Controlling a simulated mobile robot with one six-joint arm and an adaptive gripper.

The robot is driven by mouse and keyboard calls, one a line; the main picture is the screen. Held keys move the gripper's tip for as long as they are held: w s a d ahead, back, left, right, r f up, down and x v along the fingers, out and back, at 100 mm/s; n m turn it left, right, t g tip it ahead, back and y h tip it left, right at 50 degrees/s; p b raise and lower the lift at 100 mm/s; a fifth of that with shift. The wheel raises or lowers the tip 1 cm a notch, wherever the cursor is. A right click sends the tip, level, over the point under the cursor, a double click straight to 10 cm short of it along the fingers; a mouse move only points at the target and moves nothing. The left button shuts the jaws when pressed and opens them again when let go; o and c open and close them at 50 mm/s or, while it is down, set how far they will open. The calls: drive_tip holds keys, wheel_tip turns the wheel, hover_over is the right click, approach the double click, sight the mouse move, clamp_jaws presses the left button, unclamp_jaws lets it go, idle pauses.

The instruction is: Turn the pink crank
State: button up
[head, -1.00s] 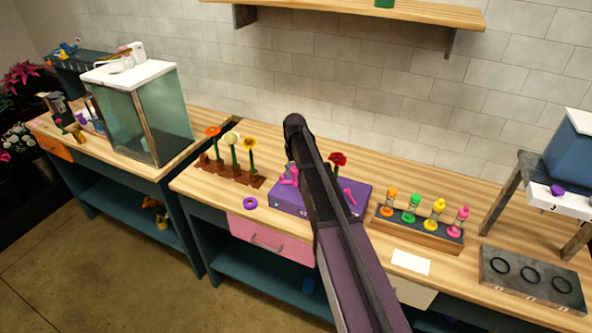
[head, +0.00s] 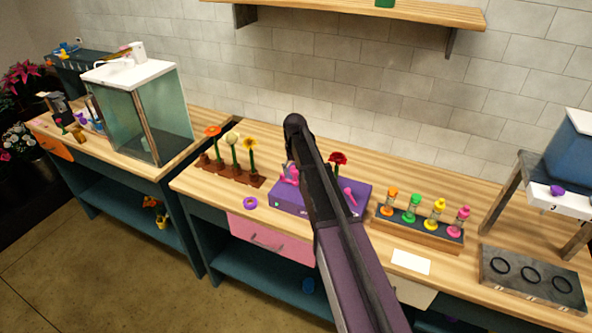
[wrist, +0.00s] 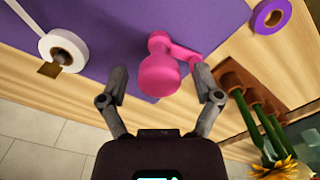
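The pink crank (wrist: 160,75) shows in the wrist view as a rounded knob with an arm running to the side of the purple box (wrist: 125,35). My gripper (wrist: 160,83) is open, with one finger on each side of the knob. A gap shows at the left finger; the right finger is close to the crank's arm, and I cannot tell if it touches. In the head view the crank (head: 290,175) is at the left end of the purple box (head: 310,204), and my arm hides part of the box.
A purple ring (head: 250,203) lies left of the box. Upright flowers (head: 233,152) stand in a brown planter behind it. A second pink part (head: 349,196) sits at the box's right. A white roll (wrist: 62,50) shows in the wrist view.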

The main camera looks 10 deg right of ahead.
drive_tip(key=shift+w+r, duration=0.1)
drive_tip(key=shift+w, duration=0.05)
idle(0.4)
drive_tip(key=shift+r+p, duration=0.5)
drive_tip(key=shift+p, duration=0.15)
wheel_tip(320, 180, up, 13)
drive_tip(key=n+p, duration=0.4)
drive_tip(key=p, duration=0.8)
drive_tip(key=shift+f+p, duration=0.15)
drive_tip(key=shift+p, duration=0.15)
drive_tip(key=shift+f, duration=0.15)
wheel_tip(320, 180, down, 14)
drive_tip(key=b, duration=1.3)
drive_tip(key=shift+r+b, duration=0.2)
drive_tip(key=shift+b, duration=0.2)
